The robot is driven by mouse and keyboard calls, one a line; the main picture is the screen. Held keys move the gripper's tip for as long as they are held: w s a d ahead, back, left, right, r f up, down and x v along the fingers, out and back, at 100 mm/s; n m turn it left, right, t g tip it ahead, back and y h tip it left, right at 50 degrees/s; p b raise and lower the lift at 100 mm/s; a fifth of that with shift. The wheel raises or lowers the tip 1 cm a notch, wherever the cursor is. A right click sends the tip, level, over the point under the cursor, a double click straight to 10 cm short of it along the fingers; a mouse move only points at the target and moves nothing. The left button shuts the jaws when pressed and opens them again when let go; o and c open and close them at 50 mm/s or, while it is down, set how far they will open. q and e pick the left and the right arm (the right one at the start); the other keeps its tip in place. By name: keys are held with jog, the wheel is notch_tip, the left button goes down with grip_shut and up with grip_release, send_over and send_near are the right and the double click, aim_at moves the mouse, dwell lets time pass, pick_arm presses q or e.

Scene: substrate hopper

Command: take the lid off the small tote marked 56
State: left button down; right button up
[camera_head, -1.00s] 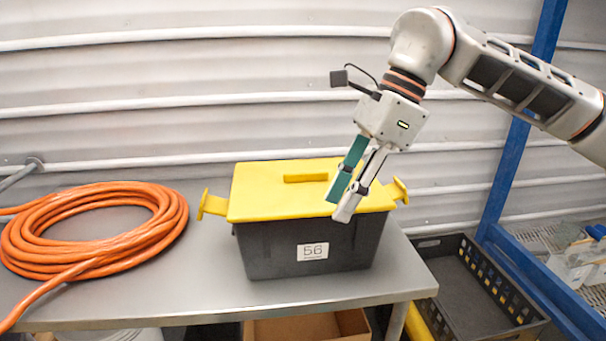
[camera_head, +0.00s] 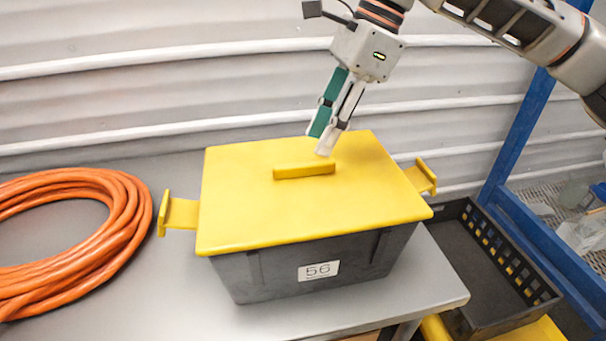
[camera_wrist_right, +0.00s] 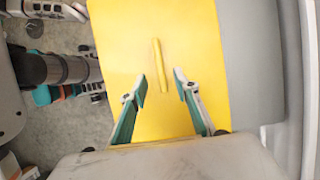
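The small tote (camera_head: 300,272) is a dark grey box with a white label reading 56, standing on the metal table. Its yellow lid (camera_head: 250,205) lies flat on top, with a raised bar handle (camera_head: 304,170) in the middle. Yellow side grips stick out left and right. My right gripper (camera_head: 322,142) is above the back part of the lid, near the handle and pointing down. In the right wrist view the gripper (camera_wrist_right: 160,87) is open, with the handle (camera_wrist_right: 159,65) lying lengthwise between and beyond its fingertips, nothing held. My left gripper is not in view.
A coil of orange hose (camera_head: 125,215) lies on the table (camera_head: 180,300) left of the tote. A black crate (camera_head: 500,270) stands lower down at the right, beside a blue post (camera_head: 515,135). A corrugated wall is close behind the table.

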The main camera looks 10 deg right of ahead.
aim_at(305, 163)
jog(key=shift+s+a+f, duration=0.15)
jog(key=shift+a+f, duration=0.1)
jog(key=shift+f, duration=0.15)
jog(key=shift+x, duration=2.3)
jog(key=shift+a+r, duration=0.15)
jog(key=shift+a, duration=0.05)
grip_shut()
